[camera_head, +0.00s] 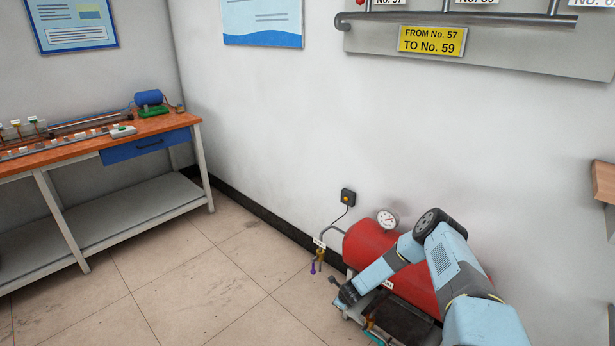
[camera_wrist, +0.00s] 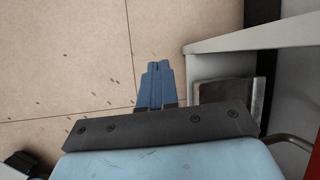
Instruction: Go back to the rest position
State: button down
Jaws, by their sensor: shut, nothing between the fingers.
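My gripper (camera_wrist: 155,84) shows in the wrist view with its two blue fingers together, shut and empty, pointing over the tiled floor. In the head view my light-blue arm reaches across the front of a red tank (camera_head: 372,246), and my gripper (camera_head: 339,294) is at the arm's dark end, low and left of the tank. The fingers are small and hard to make out there. The arm hides part of the tank.
A workbench (camera_head: 150,128) with a blue drawer stands at the left. A wooden-topped edge (camera_head: 604,182) is at the right. Tiled floor (camera_head: 200,290) is clear at centre-left.

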jog(key=w+r+n+y, duration=0.1)
jog(key=w+r+n, duration=0.3)
jog(key=r, duration=1.1)
jog(key=w+r+n, duration=0.4)
jog(key=r, duration=1.1)
jog(key=s+d+r+n, duration=0.1)
jog(key=s+r+n, duration=0.25)
jog(key=r, duration=1.05)
jog(key=s+d+r+n, duration=0.1)
jog(key=s+r+n, duration=0.25)
jog(key=r, duration=1.05)
jog(key=s+d+r+n+h, duration=0.25)
jog(key=s+r+n, duration=0.35)
jog(key=s+r, duration=1.5)
jog(key=s+d+r+n, duration=0.2)
jog(key=s+r, duration=0.1)
jog(key=s, duration=0.9)
jog(key=s+d+r+n, duration=0.2)
jog(key=s+d+r, duration=0.1)
jog(key=s, duration=1)
jog(key=shift+d+h, duration=0.15)
jog(key=shift+h, duration=0.2)
